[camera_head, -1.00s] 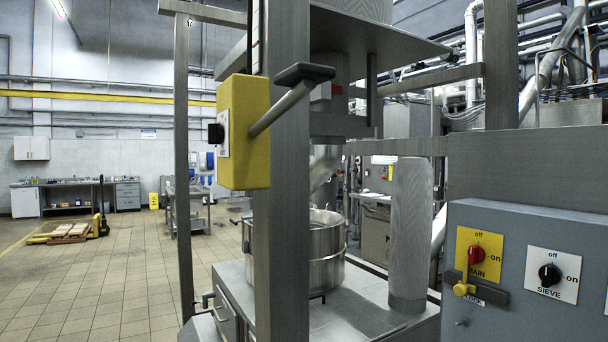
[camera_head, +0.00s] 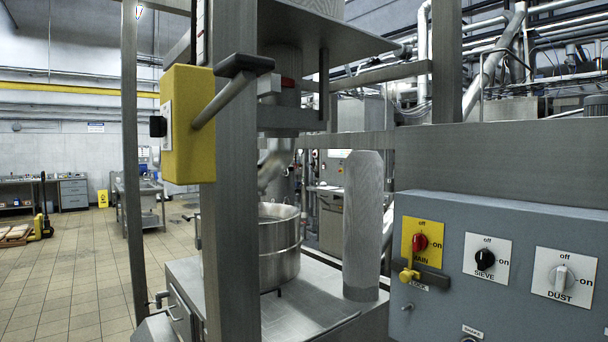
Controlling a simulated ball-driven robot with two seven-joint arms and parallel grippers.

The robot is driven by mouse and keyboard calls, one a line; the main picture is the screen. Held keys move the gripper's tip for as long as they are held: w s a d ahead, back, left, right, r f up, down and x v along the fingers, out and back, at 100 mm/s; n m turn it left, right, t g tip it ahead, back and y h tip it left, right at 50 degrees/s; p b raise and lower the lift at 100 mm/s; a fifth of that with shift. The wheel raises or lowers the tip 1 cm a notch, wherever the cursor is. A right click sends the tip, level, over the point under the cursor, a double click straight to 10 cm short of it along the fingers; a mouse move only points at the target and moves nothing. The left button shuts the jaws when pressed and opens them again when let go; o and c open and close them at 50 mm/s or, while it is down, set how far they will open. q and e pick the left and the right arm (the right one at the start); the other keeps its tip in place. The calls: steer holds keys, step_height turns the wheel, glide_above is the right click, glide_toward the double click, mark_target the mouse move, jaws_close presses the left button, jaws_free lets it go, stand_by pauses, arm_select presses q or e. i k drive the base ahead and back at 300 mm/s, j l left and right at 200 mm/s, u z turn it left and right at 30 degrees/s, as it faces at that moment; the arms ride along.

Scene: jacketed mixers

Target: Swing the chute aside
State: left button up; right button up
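A slanted metal spout (camera_head: 275,168), which looks like the chute, hangs above a round steel vessel (camera_head: 280,245) behind the frame post. Its upper part is hidden by the post and the machine parts above, and its lower end is just over the vessel's rim. I cannot tell for certain that this is the chute. A black-ended grey lever (camera_head: 225,95) sticks out from a yellow box (camera_head: 187,125) on the post. Neither of my grippers is in view.
A grey control panel (camera_head: 450,215) with MAIN, SIEVE and DUST switches is at the right. A grey upright cylinder (camera_head: 362,225) stands on the steel bench (camera_head: 320,325). A thick steel post (camera_head: 232,220) is close in front. Open tiled floor (camera_head: 75,270) lies at the left.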

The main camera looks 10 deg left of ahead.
mark_target(280, 153)
steer(key=i+j+z, duration=0.15)
steer(key=j+z, duration=0.15)
steer(key=z, duration=0.15)
steer(key=j+z, duration=0.3)
steer(key=z, duration=0.2)
steer(key=i+j+z, duration=0.1)
steer(key=j+z, duration=0.35)
steer(key=l, duration=0.1)
